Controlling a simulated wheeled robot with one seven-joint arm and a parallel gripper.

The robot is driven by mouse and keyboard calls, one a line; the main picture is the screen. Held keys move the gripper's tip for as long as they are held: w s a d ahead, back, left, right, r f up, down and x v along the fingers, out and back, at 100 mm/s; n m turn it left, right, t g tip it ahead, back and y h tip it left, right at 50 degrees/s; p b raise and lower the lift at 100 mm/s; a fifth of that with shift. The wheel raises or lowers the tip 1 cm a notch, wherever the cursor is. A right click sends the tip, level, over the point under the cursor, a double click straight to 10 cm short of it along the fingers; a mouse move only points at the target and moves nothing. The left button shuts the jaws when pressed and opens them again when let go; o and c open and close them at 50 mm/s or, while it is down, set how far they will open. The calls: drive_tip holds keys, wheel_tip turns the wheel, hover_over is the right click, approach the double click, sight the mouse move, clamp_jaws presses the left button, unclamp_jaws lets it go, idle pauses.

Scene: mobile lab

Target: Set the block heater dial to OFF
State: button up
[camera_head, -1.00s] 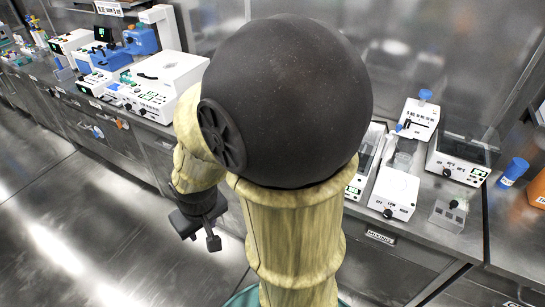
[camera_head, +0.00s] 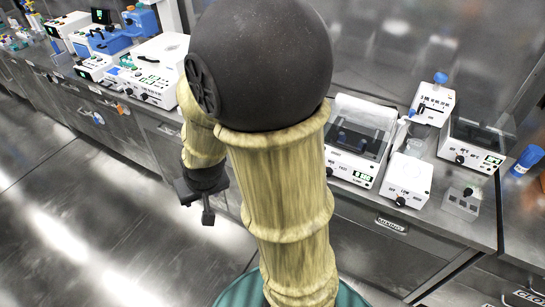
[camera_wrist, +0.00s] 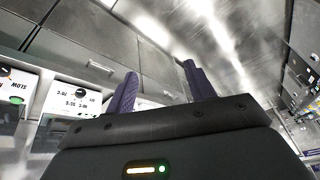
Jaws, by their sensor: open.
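I cannot tell for sure which bench device is the block heater. A small white box with a black dial (camera_head: 400,201) and a "LOW" marking stands at the bench front, right of my arm. Beside it are a clear-lidded device (camera_head: 350,168) with a green display and a dark-windowed device (camera_head: 476,148) with a black knob. My gripper (camera_head: 208,203) hangs open and empty in front of the bench, left of these and apart from them. In the wrist view my gripper's purple fingers (camera_wrist: 160,76) are spread, with two white panels, one with a dial (camera_wrist: 5,71), off to the left.
My arm hides the bench's middle. White instruments (camera_head: 160,65) stand on the left bench. A clear block (camera_head: 461,203), a blue-capped device (camera_head: 433,100) and a blue-capped container (camera_head: 525,160) are at the right. The floor (camera_head: 90,225) at left is clear.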

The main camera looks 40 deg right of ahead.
drive_tip(key=w+d+f+m+t+h+b, duration=0.45)
drive_tip(key=w+d+f+m+b, duration=0.25)
drive_tip(key=w+f, duration=0.55)
drive_tip(key=s+d+f+m+g+h+b, duration=0.1)
drive_tip(key=s+d+f+m+h+b, duration=0.1)
drive_tip(key=d+h, duration=0.3)
drive_tip(key=s+d+f+m+g+h+b, duration=0.1)
drive_tip(key=s+d+f+m+h+b, duration=0.1)
drive_tip(key=d+f+h+b, duration=0.3)
drive_tip(key=shift+s+d+m+h, duration=0.15)
drive_tip(key=shift+d+m+h, duration=0.4)
drive_tip(key=shift+h, duration=0.6)
drive_tip(key=p+x, duration=0.1)
drive_tip(key=x, duration=1.6)
drive_tip(key=shift+d+f, duration=0.1)
drive_tip(key=shift+c, duration=0.4)
